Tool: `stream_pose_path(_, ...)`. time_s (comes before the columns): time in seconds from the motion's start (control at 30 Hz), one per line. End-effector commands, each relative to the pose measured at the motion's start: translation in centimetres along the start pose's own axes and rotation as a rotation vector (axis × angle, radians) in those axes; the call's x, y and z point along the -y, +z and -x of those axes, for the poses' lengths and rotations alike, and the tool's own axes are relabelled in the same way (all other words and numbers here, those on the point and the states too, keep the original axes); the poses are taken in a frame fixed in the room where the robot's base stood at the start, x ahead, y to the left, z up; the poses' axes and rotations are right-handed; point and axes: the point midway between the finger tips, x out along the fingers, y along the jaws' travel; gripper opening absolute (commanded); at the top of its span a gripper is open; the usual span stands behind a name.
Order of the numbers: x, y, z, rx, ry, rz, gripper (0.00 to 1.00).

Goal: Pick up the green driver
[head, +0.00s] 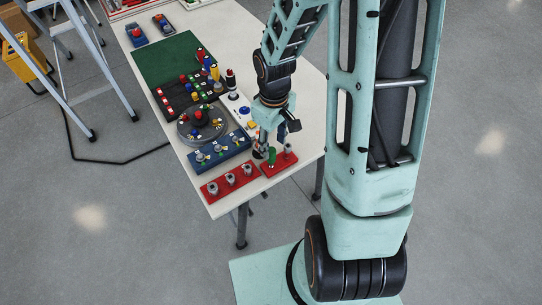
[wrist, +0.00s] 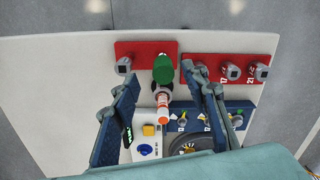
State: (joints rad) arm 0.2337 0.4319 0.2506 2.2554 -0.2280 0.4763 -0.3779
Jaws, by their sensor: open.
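The green driver (wrist: 163,70) stands upright in a red holder (wrist: 146,48); I see its green handle nearly end-on in the wrist view. In the head view the green driver (head: 271,156) shows just below my gripper (head: 266,142). In the wrist view my gripper (wrist: 164,82) is open, one finger on each side of the green handle, with gaps between. I cannot tell how far above the handle the fingertips are.
A second red holder (head: 230,182) with several grey sockets stands beside the first. A blue holder (head: 220,150), a round grey tray (head: 203,123) and a green mat (head: 172,60) lie further back on the white table (head: 225,207). The table's front corner is clear.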

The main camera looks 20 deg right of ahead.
Motion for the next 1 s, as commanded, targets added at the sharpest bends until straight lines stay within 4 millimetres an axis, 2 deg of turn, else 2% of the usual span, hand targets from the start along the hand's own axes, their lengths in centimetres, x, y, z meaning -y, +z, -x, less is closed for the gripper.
stream_pose_path(0.3, 0.4, -0.2, -3.9, 0.003, -0.003, 0.002, 0.41)
stream_pose_path(0.4, 0.4, -0.2, -4.6, 0.001, -0.002, 0.000, 0.41)
stream_pose_path(0.7, 0.4, -0.3, -4.9, -0.002, -0.001, 0.000, 0.41)
stream_pose_path(1.0, 0.4, -0.3, -4.8, -0.001, -0.001, 0.000, 0.08)
